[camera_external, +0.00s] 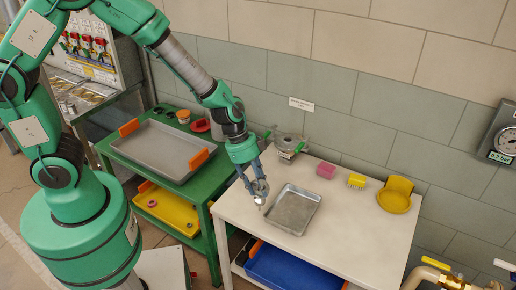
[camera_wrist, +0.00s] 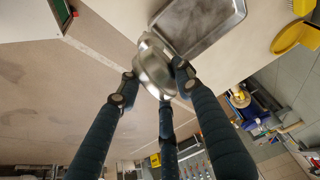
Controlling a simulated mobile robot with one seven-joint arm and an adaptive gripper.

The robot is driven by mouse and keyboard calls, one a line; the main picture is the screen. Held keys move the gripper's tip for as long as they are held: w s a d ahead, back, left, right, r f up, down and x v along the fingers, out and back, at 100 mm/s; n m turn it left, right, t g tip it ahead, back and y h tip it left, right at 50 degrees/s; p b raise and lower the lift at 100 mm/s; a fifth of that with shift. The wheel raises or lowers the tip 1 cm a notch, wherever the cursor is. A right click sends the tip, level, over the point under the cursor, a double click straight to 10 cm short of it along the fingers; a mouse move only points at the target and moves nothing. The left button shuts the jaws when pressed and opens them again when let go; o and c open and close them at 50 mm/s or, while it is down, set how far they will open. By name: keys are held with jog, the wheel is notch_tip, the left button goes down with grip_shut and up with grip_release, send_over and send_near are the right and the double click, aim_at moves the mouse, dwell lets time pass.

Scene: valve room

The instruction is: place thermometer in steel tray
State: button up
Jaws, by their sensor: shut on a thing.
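My gripper (camera_external: 260,194) is above the left part of the white table, just left of the steel tray (camera_external: 292,209). It points downward and is shut on a shiny round metal thing, which I take to be the thermometer (camera_wrist: 154,66). In the wrist view the fingers close around it and hide part of it. Its dial face cannot be made out. The steel tray is shallow and looks empty; it also shows at the top of the wrist view (camera_wrist: 207,22), beyond the held thing.
A green cart (camera_external: 127,154) with a grey tray (camera_external: 158,148) stands left. A blue bin (camera_external: 285,272) is below.

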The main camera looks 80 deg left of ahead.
jog(key=shift+s+a+f, duration=0.15)
jog(key=shift+s+a, duration=0.25)
jog(key=shift+s, duration=0.25)
jog(key=shift+s+a+f, duration=0.1)
jog(key=shift+s+a, duration=0.25)
jog(key=shift+s, duration=0.25)
jog(key=shift+w, duration=0.15)
jog(key=w+f, duration=0.1)
jog(key=w, duration=1.4)
jog(key=shift+w+d+f, duration=0.2)
jog(key=shift+w+f, duration=0.05)
jog(key=shift+w, duration=0.15)
jog(key=shift+f, duration=0.1)
jog(key=shift+f+b, duration=0.6)
jog(key=shift+f, duration=1.05)
jog(key=shift+f, duration=0.15)
jog(key=o, duration=1.2)
